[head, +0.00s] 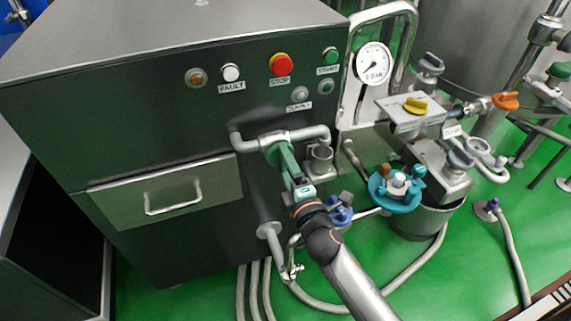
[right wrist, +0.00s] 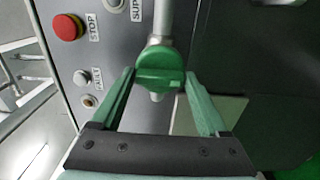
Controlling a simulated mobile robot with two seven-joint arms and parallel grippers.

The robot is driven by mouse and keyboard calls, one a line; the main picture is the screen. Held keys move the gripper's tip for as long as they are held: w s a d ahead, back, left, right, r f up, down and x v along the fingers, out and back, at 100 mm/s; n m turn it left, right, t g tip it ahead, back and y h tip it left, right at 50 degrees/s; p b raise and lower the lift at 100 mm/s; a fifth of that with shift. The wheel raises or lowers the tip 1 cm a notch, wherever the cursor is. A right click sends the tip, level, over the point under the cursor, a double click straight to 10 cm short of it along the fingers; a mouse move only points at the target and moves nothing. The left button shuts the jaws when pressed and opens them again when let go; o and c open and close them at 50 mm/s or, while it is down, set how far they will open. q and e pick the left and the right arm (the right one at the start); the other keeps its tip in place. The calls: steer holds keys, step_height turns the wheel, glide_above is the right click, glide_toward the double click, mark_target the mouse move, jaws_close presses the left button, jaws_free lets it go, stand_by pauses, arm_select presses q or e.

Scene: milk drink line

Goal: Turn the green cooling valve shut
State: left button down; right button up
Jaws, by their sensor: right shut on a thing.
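The green cooling valve (right wrist: 160,66) has a rounded green handle. It sits on a grey pipe in front of the dark cabinet. In the right wrist view the handle is between the two green fingers of my right gripper (right wrist: 160,80), which is shut on it. In the head view my right gripper (head: 281,157) reaches up to the bent pipe (head: 306,134) on the cabinet front. There the gripper largely hides the valve handle. My left gripper is in neither view.
The cabinet front has a red stop button (head: 280,65), smaller buttons and a drawer (head: 165,193). To the right are a pressure gauge (head: 373,62), a yellow handle (head: 415,105), an orange handle (head: 506,101) and a teal handwheel (head: 397,189). Hoses (head: 255,290) lie on the green floor.

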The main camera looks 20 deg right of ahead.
steer(key=o, duration=1.2)
steer(key=shift+o, duration=0.2)
